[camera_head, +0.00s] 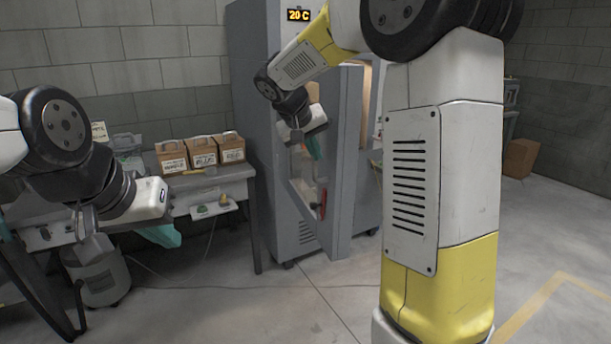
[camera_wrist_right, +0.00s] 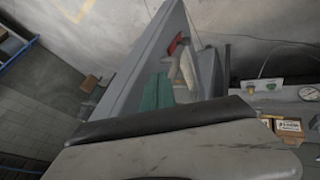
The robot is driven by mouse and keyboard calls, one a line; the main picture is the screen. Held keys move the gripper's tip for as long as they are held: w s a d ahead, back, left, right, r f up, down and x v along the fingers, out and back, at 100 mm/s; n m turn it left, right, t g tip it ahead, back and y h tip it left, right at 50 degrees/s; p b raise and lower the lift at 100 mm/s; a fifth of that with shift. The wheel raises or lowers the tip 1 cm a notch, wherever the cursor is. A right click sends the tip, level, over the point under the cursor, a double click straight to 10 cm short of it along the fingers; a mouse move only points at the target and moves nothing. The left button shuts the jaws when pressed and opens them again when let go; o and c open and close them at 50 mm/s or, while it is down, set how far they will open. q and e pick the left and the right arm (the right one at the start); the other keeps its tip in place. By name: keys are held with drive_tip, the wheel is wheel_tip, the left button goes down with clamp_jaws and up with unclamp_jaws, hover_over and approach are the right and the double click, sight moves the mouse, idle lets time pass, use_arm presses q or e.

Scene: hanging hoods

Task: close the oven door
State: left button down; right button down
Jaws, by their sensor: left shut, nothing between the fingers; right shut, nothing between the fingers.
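The oven is a tall grey cabinet (camera_head: 255,110) with a lit "20 C" display. Its grey door (camera_head: 344,150) stands partly open, with its near edge out from the cabinet and a lit gap to its right. A red part (camera_head: 322,204) shows low on the door; a red part also shows in the right wrist view (camera_wrist_right: 177,43). My right gripper (camera_head: 314,147) has its teal fingers shut and empty in front of the door; they also show in the right wrist view (camera_wrist_right: 157,92). Contact cannot be told. My left gripper (camera_head: 165,235) is shut and empty at the left, away from the oven.
A grey workbench (camera_head: 245,172) with several cardboard boxes (camera_head: 202,151) stands left of the oven. A bin (camera_head: 100,278) is under it. My right arm covers the area right of the oven. The floor before the oven is clear.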

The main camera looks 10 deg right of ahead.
approach(329, 179)
drive_tip(key=x, duration=0.5)
drive_tip(key=shift+w+f, duration=0.1)
drive_tip(key=shift+f, duration=0.05)
drive_tip(key=shift+d, duration=0.1)
